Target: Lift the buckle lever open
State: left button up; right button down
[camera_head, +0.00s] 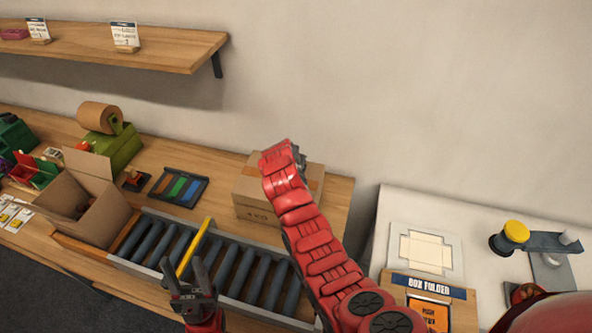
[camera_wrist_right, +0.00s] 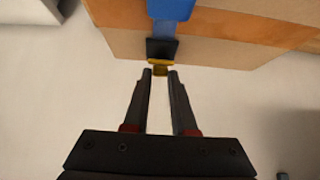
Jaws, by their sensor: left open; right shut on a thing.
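In the right wrist view the box (camera_wrist_right: 225,45) carries a blue strap (camera_wrist_right: 170,8) with a black buckle (camera_wrist_right: 161,48). A small yellow buckle lever (camera_wrist_right: 160,70) shows at the buckle's near edge. My right gripper (camera_wrist_right: 160,74) is shut on this lever at its fingertips. The head view hides the buckle and those fingertips. My left gripper (camera_head: 187,275) is open and empty above the conveyor, near the yellow bar.
The roller conveyor (camera_head: 142,262) has a yellow bar (camera_head: 195,248) across it. An open carton (camera_head: 100,215) stands at its left end. A tray of coloured strips (camera_head: 179,187) and a green tape dispenser (camera_head: 115,148) lie behind. A box folder (camera_head: 427,283) is on the right table.

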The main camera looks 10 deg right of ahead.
jog(key=shift+w+d+r+g+y+b, duration=0.2)
jog(key=shift+w+r+g+y+b, duration=0.2)
jog(key=shift+g+b, duration=0.6)
jog(key=c, duration=0.7)
grip_release()
jog(key=shift+w, duration=0.1)
